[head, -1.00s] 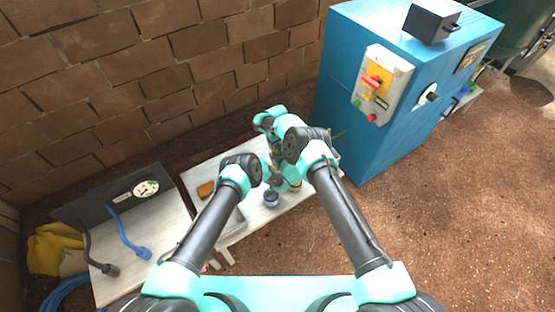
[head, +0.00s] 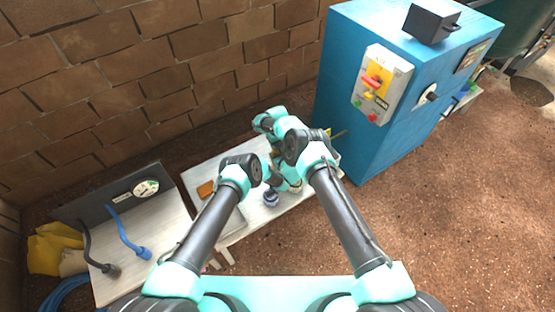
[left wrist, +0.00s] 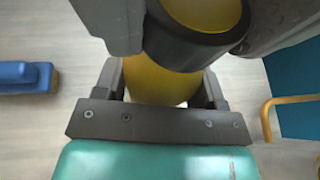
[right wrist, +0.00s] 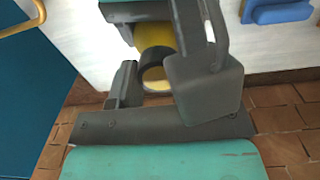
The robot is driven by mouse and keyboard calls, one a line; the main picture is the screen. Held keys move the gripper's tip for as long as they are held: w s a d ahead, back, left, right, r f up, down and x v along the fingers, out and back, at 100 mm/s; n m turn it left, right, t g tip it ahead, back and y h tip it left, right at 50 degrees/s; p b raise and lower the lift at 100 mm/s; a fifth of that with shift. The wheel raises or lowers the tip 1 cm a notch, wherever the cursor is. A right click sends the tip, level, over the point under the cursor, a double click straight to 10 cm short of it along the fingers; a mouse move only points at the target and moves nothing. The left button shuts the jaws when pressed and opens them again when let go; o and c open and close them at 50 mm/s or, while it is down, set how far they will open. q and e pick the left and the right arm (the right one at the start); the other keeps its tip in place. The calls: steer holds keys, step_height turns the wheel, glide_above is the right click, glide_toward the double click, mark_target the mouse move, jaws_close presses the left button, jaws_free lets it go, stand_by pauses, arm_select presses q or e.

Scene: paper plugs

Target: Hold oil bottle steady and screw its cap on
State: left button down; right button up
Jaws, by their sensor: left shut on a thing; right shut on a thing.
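The yellow oil bottle (left wrist: 160,80) is between the two fingers of my left gripper (left wrist: 162,88), which is shut on its body. A dark ring-shaped cap (left wrist: 190,45) with yellow showing inside it sits against the end of the bottle. In the right wrist view the dark cap (right wrist: 156,62) is between the fingers of my right gripper (right wrist: 158,78), which is shut on it. I cannot tell how far the cap is seated on the neck. In the head view my arms mostly hide bottle and cap.
A pale bench (head: 235,222) lies under the grippers. A blue cabinet (head: 340,85) stands close on the right. A brick wall (head: 150,70) is behind.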

steer(key=m, duration=0.4)
steer(key=shift+m, duration=0.3)
steer(key=m, duration=0.5)
steer(key=o, duration=1)
steer(key=shift+r, duration=2.25)
